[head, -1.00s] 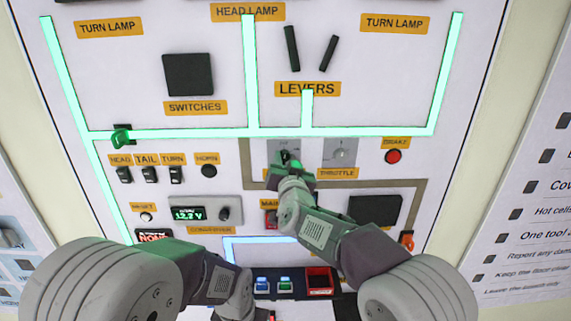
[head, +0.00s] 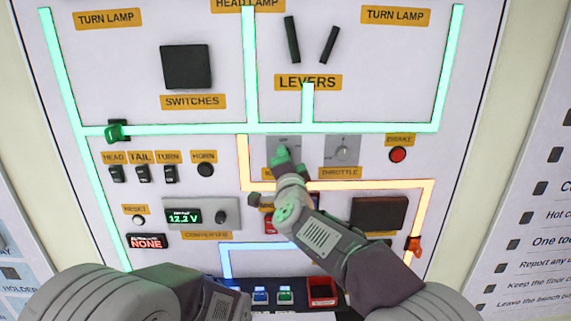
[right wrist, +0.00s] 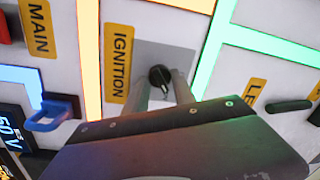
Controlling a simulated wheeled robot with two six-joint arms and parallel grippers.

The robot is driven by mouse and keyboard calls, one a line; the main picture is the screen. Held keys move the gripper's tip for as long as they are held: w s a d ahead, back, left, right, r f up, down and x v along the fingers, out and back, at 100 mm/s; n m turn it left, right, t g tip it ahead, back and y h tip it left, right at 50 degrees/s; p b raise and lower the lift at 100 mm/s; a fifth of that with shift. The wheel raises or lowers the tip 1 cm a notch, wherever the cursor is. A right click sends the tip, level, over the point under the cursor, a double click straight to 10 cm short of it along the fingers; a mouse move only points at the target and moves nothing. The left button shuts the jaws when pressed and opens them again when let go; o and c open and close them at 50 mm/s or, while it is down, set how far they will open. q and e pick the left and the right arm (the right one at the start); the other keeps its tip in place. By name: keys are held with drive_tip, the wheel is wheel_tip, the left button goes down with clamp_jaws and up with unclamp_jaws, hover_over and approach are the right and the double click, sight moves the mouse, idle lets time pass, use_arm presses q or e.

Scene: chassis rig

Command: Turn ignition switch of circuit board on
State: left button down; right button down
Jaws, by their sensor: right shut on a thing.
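The ignition switch is a black knob on a grey plate. In the right wrist view the knob (right wrist: 160,77) sits between my right gripper's two fingers (right wrist: 163,92), beside the yellow IGNITION label (right wrist: 117,62). In the head view the plate (head: 283,143) shows above my right gripper (head: 287,164), which covers the knob and most of the label. My right gripper is shut on the knob. My left arm comes in at the bottom left of the head view; its fingertips are not seen.
The throttle dial (head: 343,149) is close right of the ignition, with the red brake button (head: 397,155) farther right. The circuit traces glow green (head: 200,131), orange (head: 400,186) and blue (head: 255,246). A blue hook-shaped part (right wrist: 52,113) is near the MAIN label.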

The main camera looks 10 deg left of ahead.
drive_tip(key=shift+m, duration=0.6)
drive_tip(key=c, duration=1)
unclamp_jaws()
drive_tip(key=shift+c, duration=0.2)
drive_tip(key=shift+s+b, duration=0.1)
drive_tip(key=shift+b, duration=0.2)
drive_tip(key=b+v, duration=0.3)
drive_tip(key=v, duration=0.6)
